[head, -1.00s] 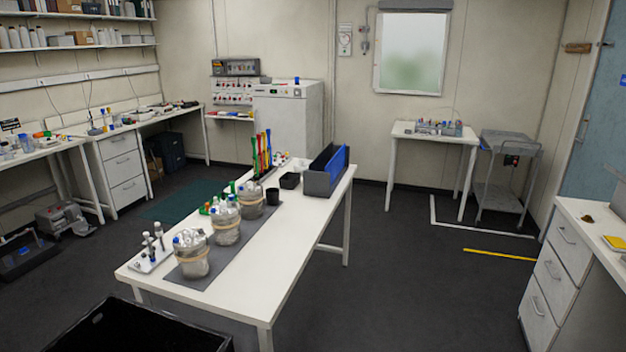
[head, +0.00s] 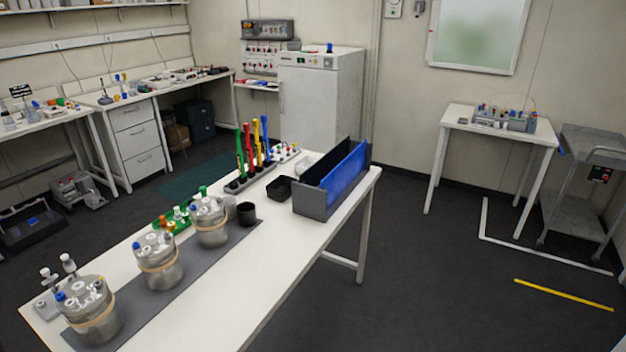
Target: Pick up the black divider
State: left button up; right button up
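The black divider (head: 325,163) stands upright in a grey holder (head: 308,204) at the far right end of the white table in the head view. A blue divider (head: 346,178) stands beside it, on its right, and partly covers it. The lower part of the black divider is hidden by the holder and the blue divider. Neither of my grippers shows in the head view.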

aim_at(314, 175)
jog(key=i+l, duration=0.35)
jog(key=l+u, duration=0.1)
jog(key=u, duration=2.6)
jog(key=z, duration=2.65)
jog(key=i, duration=0.25)
